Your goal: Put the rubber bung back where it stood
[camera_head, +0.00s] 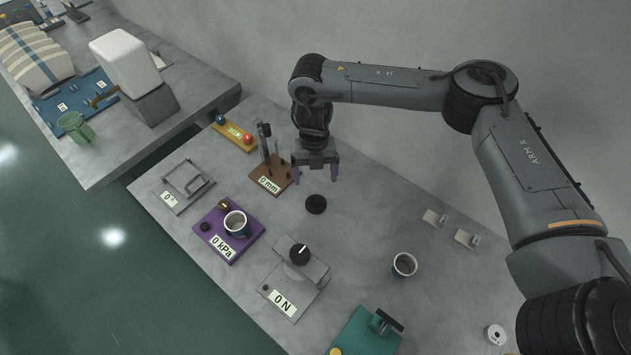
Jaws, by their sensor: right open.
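A short black round piece, which looks like the rubber bung (316,204), stands on the grey table by itself. My right gripper (316,178) points down just behind it in the picture, with its two fingers apart and nothing visible between them. I cannot tell exactly how high the fingertips are above the table. My left gripper is not in view.
A brown "0 mm" stand (269,185) is left of the bung. A purple "0 kPa" base (215,248) holds a cup (236,225). A grey "0 N" device (309,291) is in front. Another cup (404,266) stands to the right.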

